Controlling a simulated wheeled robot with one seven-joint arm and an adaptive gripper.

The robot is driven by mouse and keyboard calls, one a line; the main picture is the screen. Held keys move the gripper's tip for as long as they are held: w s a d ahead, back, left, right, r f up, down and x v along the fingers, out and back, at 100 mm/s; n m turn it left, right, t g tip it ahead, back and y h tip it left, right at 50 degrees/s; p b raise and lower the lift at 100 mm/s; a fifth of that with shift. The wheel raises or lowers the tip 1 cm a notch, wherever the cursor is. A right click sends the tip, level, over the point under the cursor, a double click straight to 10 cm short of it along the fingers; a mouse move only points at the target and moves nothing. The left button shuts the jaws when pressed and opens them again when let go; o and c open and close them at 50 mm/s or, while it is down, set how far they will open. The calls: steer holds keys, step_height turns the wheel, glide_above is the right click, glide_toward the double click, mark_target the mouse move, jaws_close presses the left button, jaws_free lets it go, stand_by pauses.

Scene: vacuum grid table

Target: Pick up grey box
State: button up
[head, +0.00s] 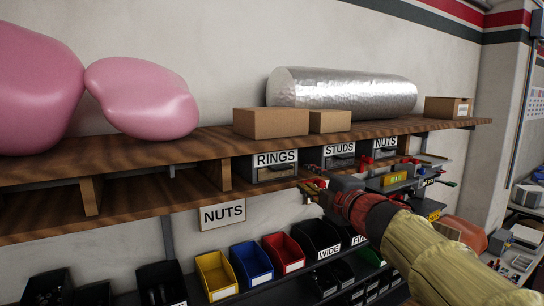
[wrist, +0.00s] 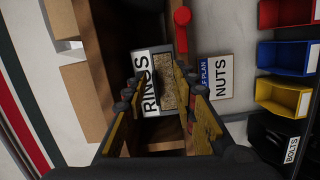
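A grey box labelled RINGS (head: 275,174) sits under the wooden shelf in the head view. Similar grey boxes labelled STUDS (head: 339,161) and NUTS (head: 385,151) stand to its right. My gripper (head: 314,187) is just right of and below the RINGS box there. In the wrist view, my gripper (wrist: 160,92) is open, with its two yellow-sided fingers spread apart. The RINGS box (wrist: 168,92) shows beyond and between the fingertips, with a speckled face beside its white label. I cannot tell whether the fingers touch it. Nothing is visibly held.
The upper shelf (head: 215,148) carries cardboard boxes (head: 270,122), a silver roll (head: 340,92) and pink rounded shapes (head: 140,97). Below are a NUTS sign (head: 222,214) and yellow (head: 215,275), blue (head: 251,263) and red (head: 284,252) bins. A wooden divider (head: 218,174) stands left of the RINGS box.

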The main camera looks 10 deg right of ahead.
mark_target(281, 170)
steer(key=a+n+y, duration=0.2)
steer(key=a, duration=0.1)
steer(key=w+a+r+n, duration=0.1)
steer(key=shift+a+y, duration=0.3)
steer(key=shift+y, duration=0.1)
steer(key=p+x, duration=0.1)
steer(key=x, duration=0.5)
steer(key=shift+p, duration=0.3)
steer(key=shift+s, duration=0.1)
steer(key=c, duration=0.4)
jaws_close()
